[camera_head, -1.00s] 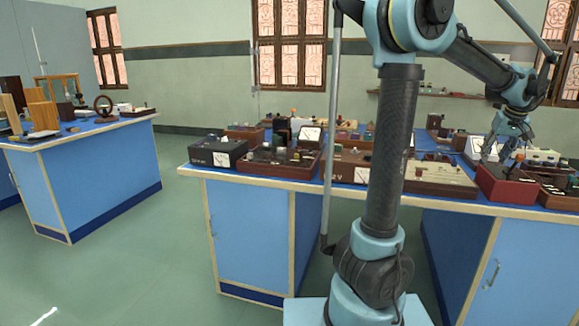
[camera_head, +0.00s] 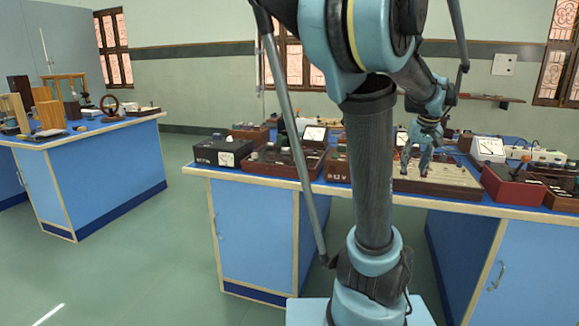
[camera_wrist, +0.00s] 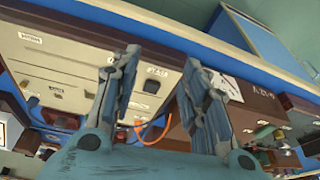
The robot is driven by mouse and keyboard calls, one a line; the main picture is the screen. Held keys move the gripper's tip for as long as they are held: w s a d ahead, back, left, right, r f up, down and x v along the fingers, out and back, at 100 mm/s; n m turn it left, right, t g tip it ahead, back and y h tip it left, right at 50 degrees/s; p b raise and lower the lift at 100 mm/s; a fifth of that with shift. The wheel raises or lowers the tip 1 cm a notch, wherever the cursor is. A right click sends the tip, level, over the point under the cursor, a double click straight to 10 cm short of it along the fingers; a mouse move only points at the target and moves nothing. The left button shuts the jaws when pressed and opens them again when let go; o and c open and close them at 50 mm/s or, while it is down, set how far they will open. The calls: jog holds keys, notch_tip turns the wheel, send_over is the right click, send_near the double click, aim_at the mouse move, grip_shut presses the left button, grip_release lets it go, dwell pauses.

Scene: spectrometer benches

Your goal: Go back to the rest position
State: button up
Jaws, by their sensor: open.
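Below and behind the fingers the cream panel (camera_wrist: 85,62) with small labels shows. I cannot tell how high the fingers are above it.
The bench top (camera_head: 500,210) is crowded with a black box (camera_head: 222,151), a red box (camera_head: 512,186) and a white meter (camera_head: 488,149). A second blue bench (camera_head: 95,185) with wooden apparatus stands at left. Green floor (camera_head: 150,255) lies clear between them.

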jog(key=s+a+f+n, duration=0.1)
jog(key=s+a+f, duration=0.2)
jog(key=a, duration=0.4)
jog(key=s+a+f, duration=0.3)
jog(key=s+a, duration=0.1)
jog(key=a, duration=0.3)
jog(key=s+a+f+n+g, duration=0.1)
jog(key=s+a+f, duration=0.7)
jog(key=s+f, duration=0.2)
jog(key=shift+f, duration=0.4)
jog(key=shift+s+a, duration=0.1)
jog(key=shift+w+f, duration=0.2)
jog(key=shift+w, duration=0.25)
